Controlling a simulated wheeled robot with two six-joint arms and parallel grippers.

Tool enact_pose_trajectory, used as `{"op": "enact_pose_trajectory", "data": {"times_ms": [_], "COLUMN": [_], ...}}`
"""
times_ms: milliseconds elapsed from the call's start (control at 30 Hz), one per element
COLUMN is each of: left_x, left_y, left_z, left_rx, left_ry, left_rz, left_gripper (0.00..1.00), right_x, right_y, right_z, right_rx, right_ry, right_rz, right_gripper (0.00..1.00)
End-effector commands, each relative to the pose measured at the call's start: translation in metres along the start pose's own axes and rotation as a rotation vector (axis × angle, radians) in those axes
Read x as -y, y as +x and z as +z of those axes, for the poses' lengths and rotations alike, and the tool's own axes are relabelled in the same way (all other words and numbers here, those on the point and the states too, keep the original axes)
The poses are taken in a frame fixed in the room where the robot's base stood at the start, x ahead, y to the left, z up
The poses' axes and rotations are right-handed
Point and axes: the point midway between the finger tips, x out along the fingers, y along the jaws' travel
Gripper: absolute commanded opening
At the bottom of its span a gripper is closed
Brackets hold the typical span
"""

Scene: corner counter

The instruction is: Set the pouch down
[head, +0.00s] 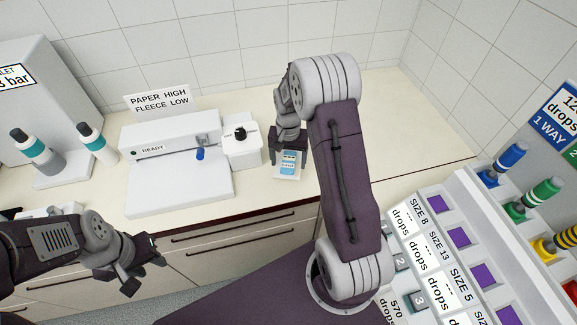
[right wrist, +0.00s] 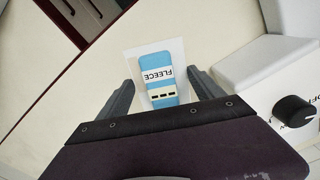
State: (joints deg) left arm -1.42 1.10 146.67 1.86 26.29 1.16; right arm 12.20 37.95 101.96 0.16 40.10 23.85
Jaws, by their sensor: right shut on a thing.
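The pouch (head: 288,168) is pale and clear-edged with a blue panel. In the right wrist view the pouch (right wrist: 158,77) shows the word FLEECE on its blue panel. My right gripper (head: 289,152) points down over the counter and is shut on the pouch, with a finger at each side of it. In the right wrist view the gripper (right wrist: 163,88) hides the pouch's near end. I cannot tell whether the pouch touches the counter. My left gripper (head: 146,273) is open and empty, low at the left in front of the drawers.
A white sealer marked READY (head: 170,150) and a white box with a black knob (head: 241,145) stand just left of the pouch. The cream counter (head: 370,115) is clear to the right. A rack of labelled bins (head: 440,240) stands at the right.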

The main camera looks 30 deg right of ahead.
Motion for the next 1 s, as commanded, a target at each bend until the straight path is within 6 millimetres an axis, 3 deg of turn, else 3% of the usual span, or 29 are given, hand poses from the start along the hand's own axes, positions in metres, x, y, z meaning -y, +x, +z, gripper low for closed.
{"op": "enact_pose_trajectory", "data": {"times_ms": [300,667,700,767,1000], "left_x": [0.0,0.0,0.0,0.0,0.0], "left_y": [-0.003,0.0,-0.001,-0.001,-0.001], "left_z": [0.0,0.0,0.0,0.0,0.0], "left_rx": [0.0,0.0,0.0,0.0,0.0], "left_ry": [0.0,0.0,0.0,0.0,0.0], "left_rz": [0.0,0.0,0.0,0.0,0.0], "left_gripper": [0.36,0.36,0.36,0.36,0.36], "right_x": [-0.001,-0.001,-0.001,-0.001,-0.001], "right_y": [0.039,0.044,0.044,0.043,0.043], "right_z": [0.0,0.0,0.0,0.0,0.0], "right_rx": [0.0,-0.001,-0.001,-0.001,-0.001], "right_ry": [0.0,0.0,0.0,0.0,0.0], "right_rz": [0.0,0.0,0.0,0.0,0.0], "right_gripper": [0.37,0.37,0.82,0.98,0.98]}}
